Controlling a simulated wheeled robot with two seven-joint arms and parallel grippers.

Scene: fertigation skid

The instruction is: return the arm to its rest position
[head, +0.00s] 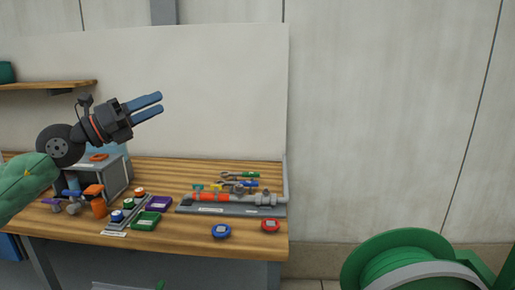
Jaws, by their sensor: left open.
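My left gripper (147,107) is raised above the workbench (200,244), in front of the white back panel. Its two blue fingers point right and slightly up, with a gap between them and nothing held. My left arm comes in from the left edge with a green sleeve. The gripper is apart from everything on the bench. My right gripper does not show.
On the bench are a grey box (103,177), a pipe assembly (232,198), several wrenches, a purple block (159,203), a green block (146,221), a blue puck (221,231) and a red puck (270,225). A green hose reel (400,258) stands lower right. A shelf (50,84) is at left.

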